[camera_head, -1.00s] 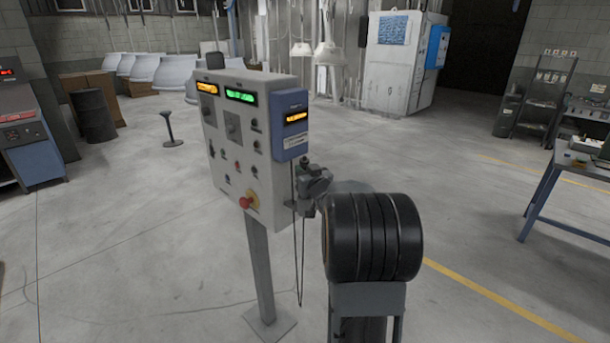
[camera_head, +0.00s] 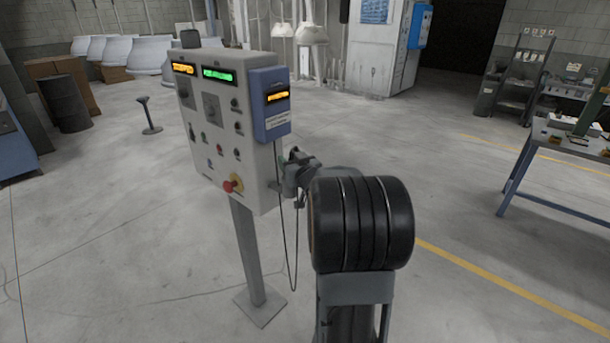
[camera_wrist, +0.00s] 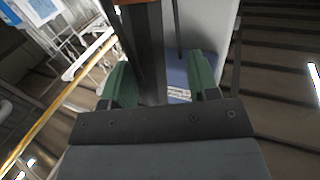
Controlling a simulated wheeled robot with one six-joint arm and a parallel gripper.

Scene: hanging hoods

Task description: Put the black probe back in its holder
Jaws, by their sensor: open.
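A grey control panel (camera_head: 215,150) stands on a post in the middle of the head view. A blue meter box (camera_head: 271,105) with an orange display is on its right side; blue also shows in the wrist view (camera_wrist: 178,70). A thin black cable (camera_head: 287,250) hangs in a loop below the box. My gripper (camera_wrist: 162,82) has green fingers standing apart. A long dark bar (camera_wrist: 149,50) passes between them in the wrist view; I cannot tell whether it is the probe. In the head view my gripper is beside the panel's lower right edge. The probe and its holder cannot be made out there.
A red knob (camera_head: 230,186) sticks out of the panel's front. The panel's post (camera_head: 250,260) stands on a floor plate. A blue-legged table (camera_head: 560,145) is at the right and a black drum (camera_head: 66,103) at the back left. The floor around the panel is mostly clear.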

